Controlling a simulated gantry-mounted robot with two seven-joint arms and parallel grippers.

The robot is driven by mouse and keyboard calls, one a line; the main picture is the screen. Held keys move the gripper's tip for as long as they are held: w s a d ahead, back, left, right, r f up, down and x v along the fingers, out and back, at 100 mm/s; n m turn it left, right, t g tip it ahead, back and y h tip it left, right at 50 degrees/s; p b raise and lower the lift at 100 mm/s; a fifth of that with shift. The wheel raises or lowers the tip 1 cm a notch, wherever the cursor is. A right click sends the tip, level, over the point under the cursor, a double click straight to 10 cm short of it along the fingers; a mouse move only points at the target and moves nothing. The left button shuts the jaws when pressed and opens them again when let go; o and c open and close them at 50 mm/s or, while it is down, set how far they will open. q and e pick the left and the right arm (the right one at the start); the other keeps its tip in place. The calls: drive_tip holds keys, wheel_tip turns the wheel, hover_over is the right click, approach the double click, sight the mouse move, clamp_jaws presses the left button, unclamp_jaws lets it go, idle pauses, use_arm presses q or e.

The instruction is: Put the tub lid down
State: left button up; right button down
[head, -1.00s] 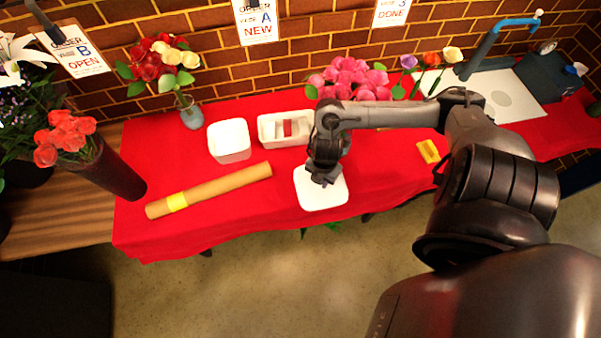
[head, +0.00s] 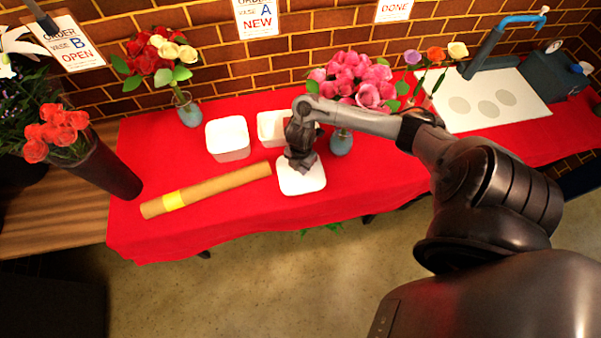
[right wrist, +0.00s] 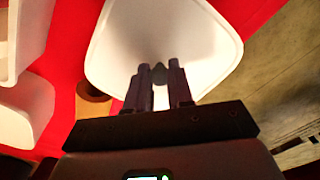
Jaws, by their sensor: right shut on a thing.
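The tub lid (head: 302,180) is a white, rounded square plate in the middle of the red-covered table, to the front right of the white tub (head: 228,141). My right gripper (head: 299,164) is over the lid and shut on it. In the right wrist view, the fingertips (right wrist: 160,78) close on a small dark knob at the middle of the lid (right wrist: 205,40). I cannot tell whether the lid touches the cloth or hangs just above it. My left gripper is out of view.
A brown paper roll with a yellow band (head: 174,199) lies left of the lid. A white tray (head: 270,127) behind is partly hidden by my arm. A blue vase of pink flowers (head: 341,143) stands behind right. Cloth (head: 230,215) along the front is clear.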

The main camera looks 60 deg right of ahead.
drive_tip(key=shift+f+b, duration=0.55)
drive_tip(key=shift+f, duration=1.45)
drive_tip(key=shift+f, duration=0.2)
drive_tip(key=c, duration=1)
unclamp_jaws()
drive_tip(key=shift+r, duration=0.1)
drive_tip(key=shift+r, duration=0.1)
